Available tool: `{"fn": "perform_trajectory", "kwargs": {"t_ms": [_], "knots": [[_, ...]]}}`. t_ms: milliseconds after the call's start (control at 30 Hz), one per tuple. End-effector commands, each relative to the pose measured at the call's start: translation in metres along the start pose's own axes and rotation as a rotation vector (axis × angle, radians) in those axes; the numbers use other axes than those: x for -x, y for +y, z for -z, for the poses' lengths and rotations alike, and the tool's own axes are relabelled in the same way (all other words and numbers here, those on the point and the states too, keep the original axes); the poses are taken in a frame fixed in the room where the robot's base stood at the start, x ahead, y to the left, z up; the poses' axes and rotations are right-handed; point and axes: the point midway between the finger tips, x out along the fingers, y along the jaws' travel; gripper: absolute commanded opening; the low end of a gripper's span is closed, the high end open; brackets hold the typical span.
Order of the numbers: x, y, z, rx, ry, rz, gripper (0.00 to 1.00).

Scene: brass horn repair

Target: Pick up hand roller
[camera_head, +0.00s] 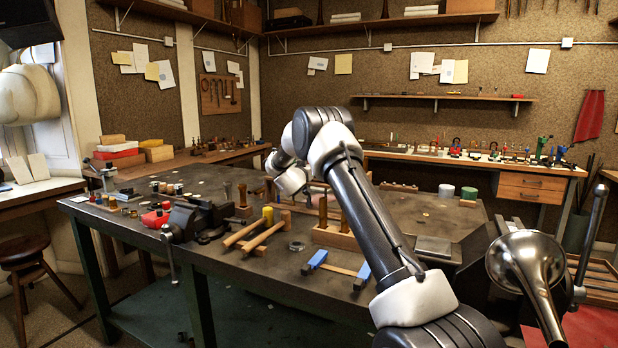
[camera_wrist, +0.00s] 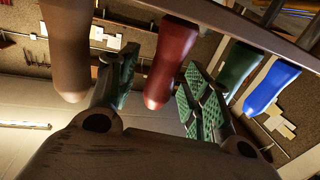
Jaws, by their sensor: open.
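In the wrist view several tool handles point into the picture: a brown one (camera_wrist: 66,50), a red one (camera_wrist: 172,58), a green one (camera_wrist: 238,68) and a blue one (camera_wrist: 270,86). Their working ends are out of view, so I cannot tell which is the hand roller. My gripper (camera_wrist: 160,85) is open, with green-padded fingers on either side of the red handle. The handle's rounded end lies between the fingers in the picture; contact is not visible. In the head view my gripper is mostly hidden by my arm, above the workbench (camera_head: 210,262).
A wooden rack (camera_head: 335,238) with upright handles stands on the bench near my arm. Two mallets (camera_head: 262,236), a vise (camera_head: 192,220) and a blue-ended clamp (camera_head: 318,260) lie toward the front. A brass horn (camera_head: 525,262) stands at right. A back bench (camera_head: 470,160) holds small tools.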

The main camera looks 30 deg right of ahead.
Motion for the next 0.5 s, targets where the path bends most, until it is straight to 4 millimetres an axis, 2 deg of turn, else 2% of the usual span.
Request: {"fn": "perform_trajectory", "kwargs": {"t_ms": [133,400,500], "knots": [[0.0004,-0.0001,0.0,0.0,0.0,0.0,0.47],[0.0006,-0.0002,0.0,0.0,0.0,0.001,0.0],[0.0006,-0.0002,0.0009,-0.001,0.001,0.001,0.0]]}}
